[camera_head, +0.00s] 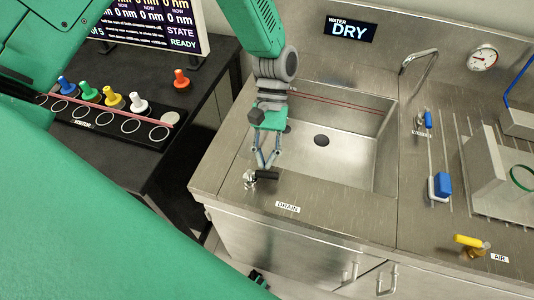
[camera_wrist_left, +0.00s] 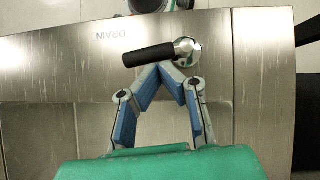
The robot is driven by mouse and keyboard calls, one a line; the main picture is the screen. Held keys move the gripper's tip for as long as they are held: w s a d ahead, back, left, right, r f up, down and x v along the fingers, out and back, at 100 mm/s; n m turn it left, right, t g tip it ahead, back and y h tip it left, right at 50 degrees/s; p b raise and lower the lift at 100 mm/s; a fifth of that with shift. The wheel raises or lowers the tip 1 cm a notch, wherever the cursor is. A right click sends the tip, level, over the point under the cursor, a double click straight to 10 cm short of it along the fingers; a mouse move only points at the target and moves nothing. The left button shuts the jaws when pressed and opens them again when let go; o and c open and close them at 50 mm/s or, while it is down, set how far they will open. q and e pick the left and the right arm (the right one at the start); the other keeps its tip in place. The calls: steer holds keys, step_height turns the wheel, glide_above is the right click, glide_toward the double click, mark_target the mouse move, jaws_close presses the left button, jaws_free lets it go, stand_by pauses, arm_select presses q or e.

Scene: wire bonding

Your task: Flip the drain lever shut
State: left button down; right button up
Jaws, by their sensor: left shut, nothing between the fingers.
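The drain lever has a black handle (camera_head: 267,174) on a round chrome base (camera_head: 250,179), on the sink's front ledge beside the DRAIN label (camera_head: 288,207). In the left wrist view the handle (camera_wrist_left: 149,55) lies nearly level across the picture, with its chrome base (camera_wrist_left: 187,51) at the right end. My left gripper (camera_head: 265,165) is shut and empty, its fingertips at the handle. In the wrist view the fingertips (camera_wrist_left: 171,68) meet just below the handle near its base; I cannot tell whether they touch it. My right gripper is not in view.
The sink basin (camera_head: 345,150) lies right of my left arm, under a WATER DRY display (camera_head: 351,28). A blue-handled valve (camera_head: 441,185) and a yellow AIR valve (camera_head: 470,242) stand farther right. A black table (camera_head: 110,165) with colored knobs is at left.

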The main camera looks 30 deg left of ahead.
arm_select(q)
steer(key=shift+d, duration=0.1)
steer(key=shift+w+r, duration=0.15)
steer(key=v, duration=1.1)
steer(key=shift+w+r, duration=0.2)
steer(key=shift+w, duration=0.05)
steer(key=shift+s+a, duration=0.1)
steer(key=shift+a, duration=0.1)
